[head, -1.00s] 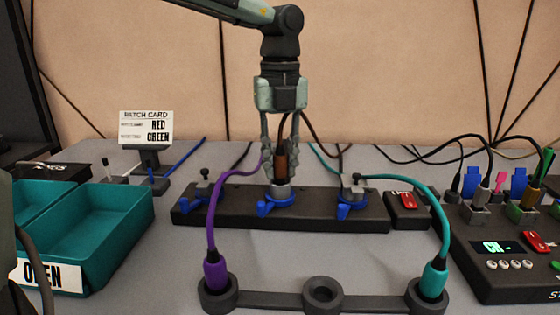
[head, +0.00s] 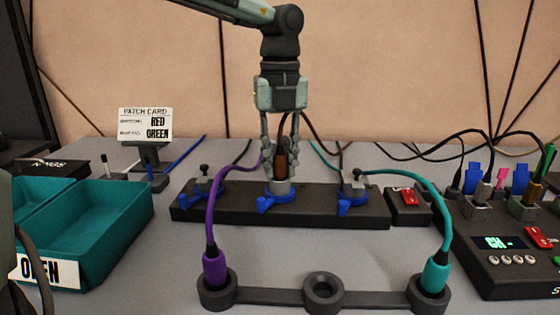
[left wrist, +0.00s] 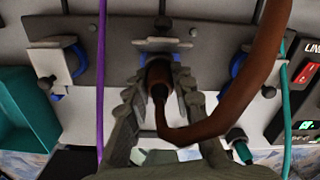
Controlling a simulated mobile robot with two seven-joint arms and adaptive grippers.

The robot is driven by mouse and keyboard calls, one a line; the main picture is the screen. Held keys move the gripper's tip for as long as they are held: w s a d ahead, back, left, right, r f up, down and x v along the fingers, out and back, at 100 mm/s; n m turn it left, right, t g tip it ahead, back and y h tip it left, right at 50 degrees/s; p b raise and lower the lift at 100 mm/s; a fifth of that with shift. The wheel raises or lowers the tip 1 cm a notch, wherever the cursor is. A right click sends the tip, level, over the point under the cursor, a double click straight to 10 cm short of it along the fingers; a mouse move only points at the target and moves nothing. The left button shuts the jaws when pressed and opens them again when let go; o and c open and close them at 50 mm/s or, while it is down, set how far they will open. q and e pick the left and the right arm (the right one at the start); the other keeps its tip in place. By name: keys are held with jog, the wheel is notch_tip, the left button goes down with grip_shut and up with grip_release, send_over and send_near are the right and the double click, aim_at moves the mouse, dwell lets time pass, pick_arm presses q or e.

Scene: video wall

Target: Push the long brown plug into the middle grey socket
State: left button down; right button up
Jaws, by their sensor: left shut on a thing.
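The long brown plug (head: 281,163) stands upright over the middle grey socket (head: 280,186), its lower end at the socket's mouth. How deep it sits I cannot tell. My left gripper (head: 280,160) is shut on the plug, fingers on either side of it. In the left wrist view the plug (left wrist: 158,75) shows between the fingertips, with its brown cable bending across to the right. The socket has a blue collar (head: 268,204) and sits on a dark strip (head: 325,203) between two other sockets. My right gripper is not in view.
A purple cable (head: 213,215) and a teal cable (head: 444,215) arch in front of the strip to a dark holder (head: 270,299) with an empty middle ring. Teal bins (head: 112,219) stand left, a control box (head: 500,270) right.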

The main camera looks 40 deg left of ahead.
pick_arm(q)
jog(key=c, duration=1.2)
grip_release()
notch_tip(320, 180, up, 12)
jog(key=shift+r, duration=0.1)
